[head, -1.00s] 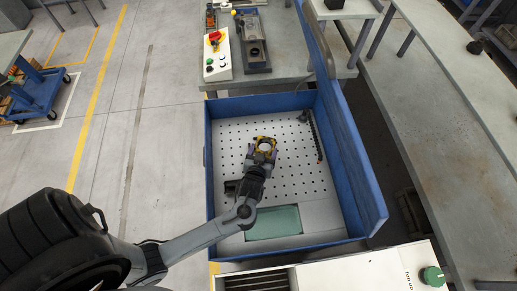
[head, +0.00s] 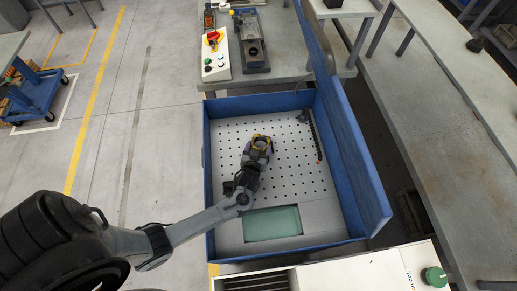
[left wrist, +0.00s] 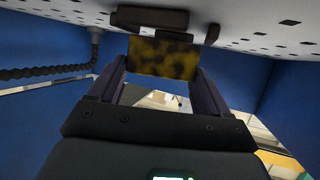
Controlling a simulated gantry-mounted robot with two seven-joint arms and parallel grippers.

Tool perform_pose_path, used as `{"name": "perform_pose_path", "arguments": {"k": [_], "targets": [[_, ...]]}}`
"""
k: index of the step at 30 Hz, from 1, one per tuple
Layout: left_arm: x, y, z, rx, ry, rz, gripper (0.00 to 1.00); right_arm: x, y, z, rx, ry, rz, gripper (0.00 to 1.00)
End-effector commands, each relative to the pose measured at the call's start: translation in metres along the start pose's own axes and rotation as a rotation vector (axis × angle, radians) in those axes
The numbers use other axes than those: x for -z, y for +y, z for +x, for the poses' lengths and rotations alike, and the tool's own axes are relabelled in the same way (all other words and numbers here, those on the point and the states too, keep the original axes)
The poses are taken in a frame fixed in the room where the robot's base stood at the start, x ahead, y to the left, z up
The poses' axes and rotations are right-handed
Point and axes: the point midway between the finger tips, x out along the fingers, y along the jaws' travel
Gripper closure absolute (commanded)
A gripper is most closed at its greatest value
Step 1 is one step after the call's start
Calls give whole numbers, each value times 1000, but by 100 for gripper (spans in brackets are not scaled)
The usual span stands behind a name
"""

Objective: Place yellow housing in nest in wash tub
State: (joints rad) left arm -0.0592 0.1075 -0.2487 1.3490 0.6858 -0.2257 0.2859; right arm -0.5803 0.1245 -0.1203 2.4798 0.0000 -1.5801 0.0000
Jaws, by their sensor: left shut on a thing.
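The yellow housing (head: 261,138) is between the fingers of my left gripper (head: 258,148), over the perforated floor of the blue wash tub (head: 208,185). In the left wrist view the housing (left wrist: 162,58) is a mottled yellow and black block, and the two fingers of the left gripper (left wrist: 160,85) are shut on it. A dark block (left wrist: 150,18) shows just beyond the housing, by the tub floor. I cannot tell whether it is the nest, or whether the housing touches it. My right gripper is not in view.
The tub has high blue walls, tallest at the right. A dark ribbed hose (head: 314,137) stands inside its right side. A greenish panel (head: 272,223) lies at the near end. A control box (head: 216,55) stands on the bench behind.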

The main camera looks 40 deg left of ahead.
Motion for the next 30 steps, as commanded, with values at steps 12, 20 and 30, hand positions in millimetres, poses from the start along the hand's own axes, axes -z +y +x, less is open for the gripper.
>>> {"name": "perform_pose_path", "arguments": {"k": [12, 20, 30], "targets": [[-6, 0, 3, 0, 2, 0, 63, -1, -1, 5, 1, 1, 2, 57], [-6, 0, 2, 0, 0, 1, 0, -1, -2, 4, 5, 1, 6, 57], [0, 0, -7, -1, -2, 1, 0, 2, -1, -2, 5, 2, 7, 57]]}}
